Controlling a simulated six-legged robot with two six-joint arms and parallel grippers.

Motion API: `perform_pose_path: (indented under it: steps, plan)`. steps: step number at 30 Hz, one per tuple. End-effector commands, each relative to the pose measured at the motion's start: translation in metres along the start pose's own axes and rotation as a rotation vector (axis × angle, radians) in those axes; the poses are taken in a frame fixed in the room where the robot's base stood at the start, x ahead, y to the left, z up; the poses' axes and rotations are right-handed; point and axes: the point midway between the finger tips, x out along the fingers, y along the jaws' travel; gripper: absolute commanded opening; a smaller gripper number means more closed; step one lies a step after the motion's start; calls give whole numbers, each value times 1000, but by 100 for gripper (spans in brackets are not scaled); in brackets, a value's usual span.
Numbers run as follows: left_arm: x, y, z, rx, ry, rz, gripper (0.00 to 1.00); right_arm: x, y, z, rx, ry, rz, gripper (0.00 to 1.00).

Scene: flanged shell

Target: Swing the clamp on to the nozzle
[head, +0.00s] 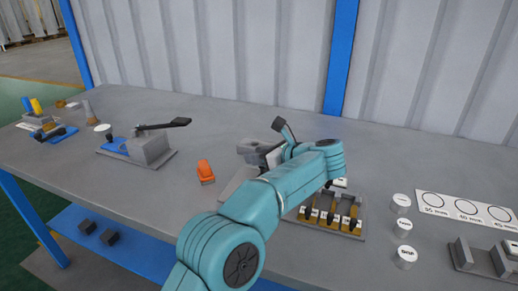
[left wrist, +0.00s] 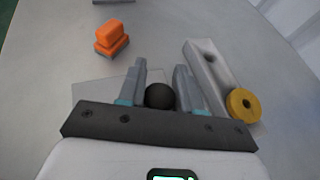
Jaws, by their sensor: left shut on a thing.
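My left gripper (left wrist: 161,72) is shut on a black ball-shaped knob (left wrist: 160,96), which shows between its fingers in the left wrist view. I take the knob for the clamp's handle; the rest of the clamp is hidden under the gripper. Beside the right finger lies a grey bar (left wrist: 207,65) with a round hole, and a yellow ring (left wrist: 243,104) at its near end. I cannot tell which part is the nozzle. In the head view my left gripper (head: 252,148) is small and partly covered by my teal arm, above a grey base plate (head: 236,184). My right gripper is out of view.
An orange block (head: 205,172) stands left of the gripper; it also shows in the left wrist view (left wrist: 112,38). A grey fixture with a black lever (head: 150,146) stands further left. A slotted rack (head: 330,222) and white cylinders (head: 403,228) are at right.

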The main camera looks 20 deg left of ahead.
Motion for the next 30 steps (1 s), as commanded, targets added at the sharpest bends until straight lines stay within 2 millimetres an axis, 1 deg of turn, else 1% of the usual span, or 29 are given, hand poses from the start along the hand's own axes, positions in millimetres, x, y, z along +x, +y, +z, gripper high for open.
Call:
perform_pose_path:
  steps: [12, 13, 14, 15, 30]
  plan:
    - [-1, 0, 1, -4, -2, 4, 4, -1, 0, 0, 0, 0, 0, 87]
    - [-1, 0, 1, -4, -2, 4, 41, -1, 0, 0, 0, 0, 0, 87]
    - [-1, 0, 1, -4, -2, 4, 51, -1, 0, 0, 0, 0, 0, 87]
    - [-1, 0, 1, -4, -2, 4, 55, -1, 0, 0, 0, 0, 0, 87]
    - [1, 1, 3, -3, -1, 5, 55, -2, 0, 0, 0, 0, 0, 87]
